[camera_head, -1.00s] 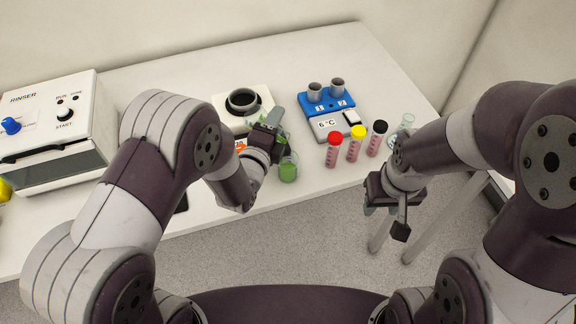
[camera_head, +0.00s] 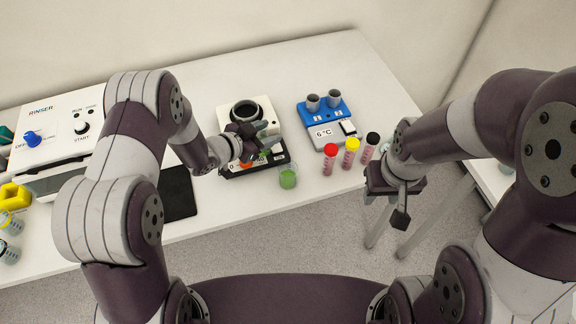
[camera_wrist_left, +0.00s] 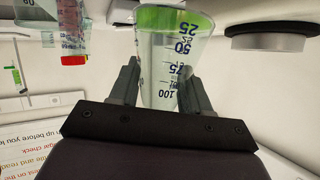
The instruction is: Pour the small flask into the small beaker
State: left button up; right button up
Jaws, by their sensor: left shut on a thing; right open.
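My left gripper (camera_head: 250,143) is shut on the small flask, a clear tapered vessel with graduation marks and green liquid at its base. The flask (camera_wrist_left: 163,55) sits between both fingers in the left wrist view, which shows the scene upside down; it looks about upright. In the head view the gripper mostly hides it. My right gripper (camera_head: 388,198) is open and empty beyond the table's front edge.
A black-ringed white device (camera_head: 262,104) stands behind the left gripper. Red, yellow and black-capped tubes (camera_head: 351,146) stand right of the beaker, before a blue-topped block (camera_head: 325,108). A black mat (camera_head: 180,196) and rinser (camera_head: 62,125) lie left. The back of the table is clear.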

pick_arm(q)
jog(key=shift+w+a+r+n+g+h+p, duration=0.15)
jog(key=shift+r+n+p, duration=0.1)
jog(key=shift+r+p, duration=0.25)
jog(key=shift+w+a+r+n+g+h+p, duration=0.15)
jog(key=shift+r+n+p, duration=0.15)
jog(key=shift+p, duration=0.35)
jog(key=shift+f+b, duration=0.45)
jog(key=shift+b, duration=0.05)
jog(key=shift+s, duration=0.1)
jog(key=shift+r, duration=0.25)
jog(key=w+a+r+p, duration=0.2)
jog(key=a, duration=0.1)
jog(key=shift+w+r, duration=0.3)
jog(key=shift+w, duration=0.05)
jog(key=shift+d, duration=0.15)
dwell(0.6)
